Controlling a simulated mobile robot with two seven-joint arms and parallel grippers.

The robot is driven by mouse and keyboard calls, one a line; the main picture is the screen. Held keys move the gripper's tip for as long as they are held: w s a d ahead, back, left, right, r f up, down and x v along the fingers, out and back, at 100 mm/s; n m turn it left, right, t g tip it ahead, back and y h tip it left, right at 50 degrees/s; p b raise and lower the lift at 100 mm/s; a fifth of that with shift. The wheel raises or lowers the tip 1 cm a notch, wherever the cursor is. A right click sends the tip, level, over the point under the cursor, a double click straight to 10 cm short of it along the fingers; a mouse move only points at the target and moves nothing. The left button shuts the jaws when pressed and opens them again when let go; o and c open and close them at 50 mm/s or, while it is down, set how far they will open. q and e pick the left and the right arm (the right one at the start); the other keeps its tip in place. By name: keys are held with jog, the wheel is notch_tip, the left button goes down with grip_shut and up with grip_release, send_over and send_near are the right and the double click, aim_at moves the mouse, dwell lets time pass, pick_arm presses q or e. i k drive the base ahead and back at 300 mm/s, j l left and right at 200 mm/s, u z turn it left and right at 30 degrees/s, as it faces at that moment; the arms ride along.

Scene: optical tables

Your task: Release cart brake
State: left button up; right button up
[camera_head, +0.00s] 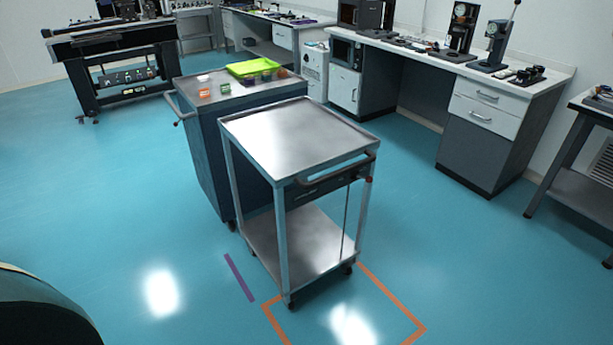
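A steel cart (298,137) with two shelves stands in the middle of the view, its lower shelf (303,244) empty. Its top is bare. The cart stands on dark casters (290,303). Neither gripper is in view.
A blue-grey cabinet cart (209,162) stands close behind, carrying a green tray (256,67) and small containers. An orange floor outline (392,299) and a purple strip (239,277) lie by the steel cart. Benches line the back and right. The front floor is clear.

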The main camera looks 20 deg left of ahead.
aim_at(369, 179)
jog(key=u, duration=0.25)
jog(key=i+l+u, duration=0.45)
jog(key=i, duration=0.25)
jog(key=i+l+u, duration=0.45)
jog(key=i+l, duration=0.2)
jog(key=l, duration=0.25)
